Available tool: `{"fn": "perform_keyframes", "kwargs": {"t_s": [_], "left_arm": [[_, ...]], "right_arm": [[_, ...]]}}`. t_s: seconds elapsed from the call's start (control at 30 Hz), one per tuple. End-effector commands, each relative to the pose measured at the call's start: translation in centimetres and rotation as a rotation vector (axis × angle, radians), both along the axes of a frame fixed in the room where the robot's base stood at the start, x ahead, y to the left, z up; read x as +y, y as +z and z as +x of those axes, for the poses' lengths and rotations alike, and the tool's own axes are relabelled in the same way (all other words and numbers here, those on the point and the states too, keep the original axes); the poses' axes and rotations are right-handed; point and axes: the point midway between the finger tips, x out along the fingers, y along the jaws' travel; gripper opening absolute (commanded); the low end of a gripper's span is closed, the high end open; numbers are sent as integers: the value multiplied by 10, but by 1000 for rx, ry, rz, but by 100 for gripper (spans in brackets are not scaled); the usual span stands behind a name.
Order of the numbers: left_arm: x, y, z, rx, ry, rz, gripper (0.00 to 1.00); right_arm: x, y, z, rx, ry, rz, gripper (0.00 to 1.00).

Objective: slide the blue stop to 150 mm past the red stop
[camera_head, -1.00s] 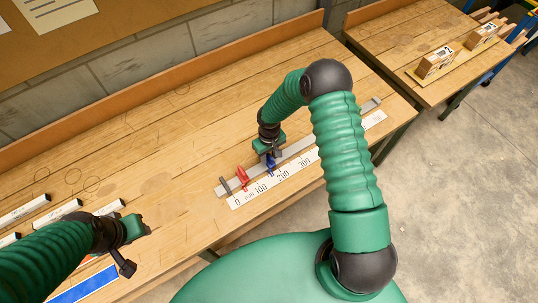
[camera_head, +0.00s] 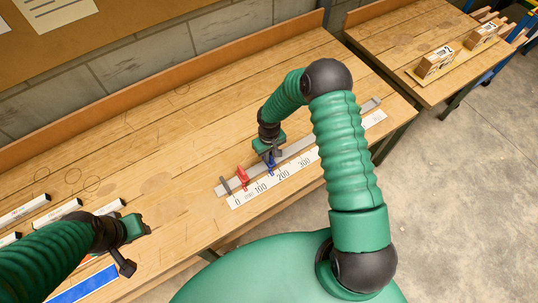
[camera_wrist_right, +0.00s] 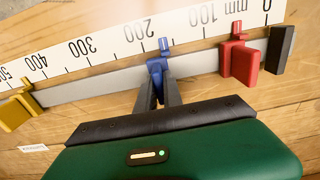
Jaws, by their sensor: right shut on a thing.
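The blue stop (camera_head: 271,166) sits on the grey rail (camera_head: 300,146), to the right of the red stop (camera_head: 243,176). In the right wrist view, the blue stop (camera_wrist_right: 158,68) has its pointer between the 100 and 200 marks of the scale, nearer 200. The red stop (camera_wrist_right: 240,60) has its pointer between 0 and 100, about midway. My right gripper (camera_wrist_right: 158,88) is shut on the blue stop, one finger on each side. My left gripper (camera_head: 128,262) hangs over the bench at the lower left, away from the rail; its jaw opening is unclear.
The white scale (camera_head: 290,175) runs along the rail's near side. A dark end block (camera_wrist_right: 282,50) stands by 0. A yellow stop (camera_wrist_right: 18,108) is on the rail past 400. Several white-topped blocks (camera_head: 65,209) lie at the left.

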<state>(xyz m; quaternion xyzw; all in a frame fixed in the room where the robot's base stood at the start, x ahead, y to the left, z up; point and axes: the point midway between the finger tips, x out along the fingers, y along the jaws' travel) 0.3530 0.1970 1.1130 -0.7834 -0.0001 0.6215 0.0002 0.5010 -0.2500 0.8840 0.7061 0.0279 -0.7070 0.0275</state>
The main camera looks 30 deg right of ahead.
Motion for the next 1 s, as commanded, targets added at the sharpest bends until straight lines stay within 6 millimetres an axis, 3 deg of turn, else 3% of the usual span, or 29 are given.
{"fn": "perform_keyframes", "kwargs": {"t_s": [0.67, 1.0], "left_arm": [[0, 0, 0, 0, 0, 0, 36], [0, -3, 0, 0, 0, 0, 36]], "right_arm": [[0, 1, 0, -1, 0, 0, 0], [-35, 1, 4, -3, -1, 0, 0]]}}
